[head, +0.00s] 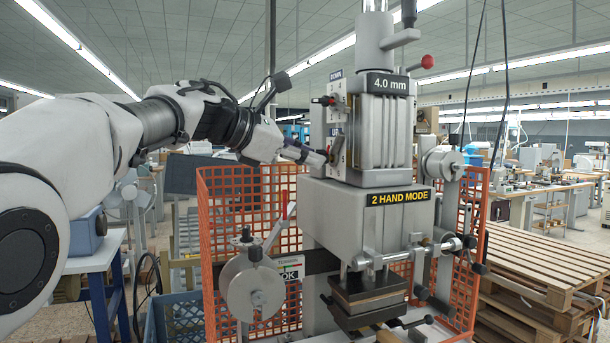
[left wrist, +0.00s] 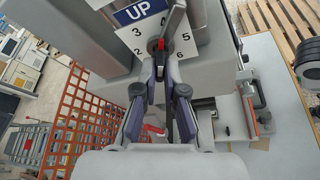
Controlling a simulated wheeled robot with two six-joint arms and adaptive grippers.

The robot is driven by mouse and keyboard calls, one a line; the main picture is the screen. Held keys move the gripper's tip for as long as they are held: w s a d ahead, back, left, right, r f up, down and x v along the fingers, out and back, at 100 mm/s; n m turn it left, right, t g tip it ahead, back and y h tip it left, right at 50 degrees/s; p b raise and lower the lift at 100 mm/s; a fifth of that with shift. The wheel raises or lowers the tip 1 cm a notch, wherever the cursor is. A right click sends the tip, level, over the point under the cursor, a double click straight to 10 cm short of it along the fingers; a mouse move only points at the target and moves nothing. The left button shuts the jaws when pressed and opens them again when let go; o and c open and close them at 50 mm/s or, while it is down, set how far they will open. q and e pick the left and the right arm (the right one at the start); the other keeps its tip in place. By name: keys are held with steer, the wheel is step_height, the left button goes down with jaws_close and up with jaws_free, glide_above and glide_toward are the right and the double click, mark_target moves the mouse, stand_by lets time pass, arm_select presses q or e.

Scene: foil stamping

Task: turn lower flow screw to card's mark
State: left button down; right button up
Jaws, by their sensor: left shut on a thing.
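The lower flow screw (left wrist: 161,45) shows in the left wrist view as a small red and dark knob on a white dial plate (left wrist: 137,40) with numbers around it, under a blue "UP" label (left wrist: 150,10). A dark pointer (left wrist: 174,22) leans up and right from the knob, between about 4 and 5. My left gripper (left wrist: 161,72) is shut on the screw, fingers on both sides of it. In the head view my left gripper (head: 325,157) meets the lower plate (head: 336,132) from the left. The exact pointer reading is unclear. My right gripper is not in view.
The upper flow screw (head: 324,101) sits above, beside the "DOWN" label. The grey press (head: 366,225) carries a "2 HAND MODE" sign. An orange mesh guard (head: 235,190) stands below my left arm.

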arm_select(q)
steer(key=shift+d+f+m+b, duration=0.15)
steer(key=shift+f+m+b, duration=0.05)
steer(key=shift+m+b, duration=0.15)
stand_by(0.3)
steer(key=c, duration=1.3)
jaws_free()
steer(key=shift+o, duration=0.2)
steer(key=shift+w+d, duration=0.3)
steer(key=shift+d, duration=0.15)
steer(key=v, duration=1.2)
steer(key=shift+d+f, duration=0.1)
steer(key=shift+s, duration=0.1)
